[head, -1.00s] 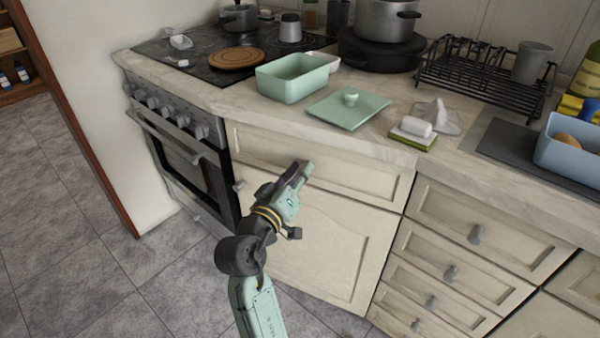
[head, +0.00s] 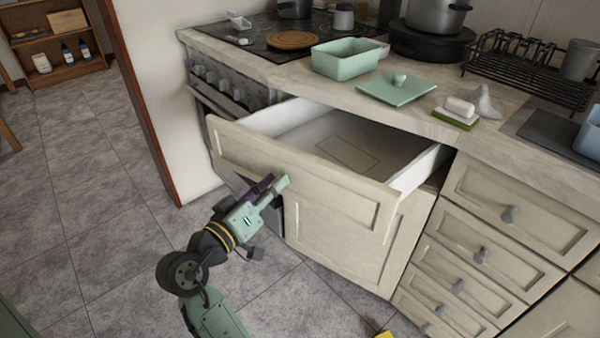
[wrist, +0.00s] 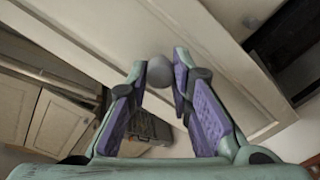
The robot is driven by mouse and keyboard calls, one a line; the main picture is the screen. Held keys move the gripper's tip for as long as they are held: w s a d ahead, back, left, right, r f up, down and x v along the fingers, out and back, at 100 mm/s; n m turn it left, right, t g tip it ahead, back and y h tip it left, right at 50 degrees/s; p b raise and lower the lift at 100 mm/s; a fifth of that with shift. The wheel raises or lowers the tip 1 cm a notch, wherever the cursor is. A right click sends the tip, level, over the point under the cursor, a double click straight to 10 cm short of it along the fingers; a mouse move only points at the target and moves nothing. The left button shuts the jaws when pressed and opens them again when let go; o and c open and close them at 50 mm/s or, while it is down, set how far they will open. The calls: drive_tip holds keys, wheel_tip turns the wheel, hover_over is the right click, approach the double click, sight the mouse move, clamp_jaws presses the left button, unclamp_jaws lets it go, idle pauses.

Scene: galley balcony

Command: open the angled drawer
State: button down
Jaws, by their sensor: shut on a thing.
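The angled drawer (head: 330,192) is the cream top drawer of the slanted corner cabinet. In the head view it stands well out from under the counter, and its white inside (head: 345,150) shows a flat rectangle on the floor and is otherwise empty. My gripper (head: 276,186) is at the left part of the drawer front. In the wrist view my gripper (wrist: 162,84) is shut on the round grey knob (wrist: 157,72), which sits between the fingertips. The head view hides the knob behind the fingers.
A green dish (head: 345,62) and its lid (head: 398,88) stand on the counter above the drawer. A stack of closed drawers (head: 515,210) is to the right. The oven (head: 235,85) is to the left. Tiled floor (head: 110,215) lies open at the left.

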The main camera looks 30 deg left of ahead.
drive_tip(key=s+a, duration=0.2)
drive_tip(key=s, duration=0.5)
drive_tip(key=shift+s+a, duration=0.35)
drive_tip(key=shift+a, duration=0.05)
drive_tip(key=c, duration=1.4)
unclamp_jaws()
drive_tip(key=shift+c, duration=0.2)
drive_tip(key=s+a, duration=0.1)
drive_tip(key=s, duration=1.1)
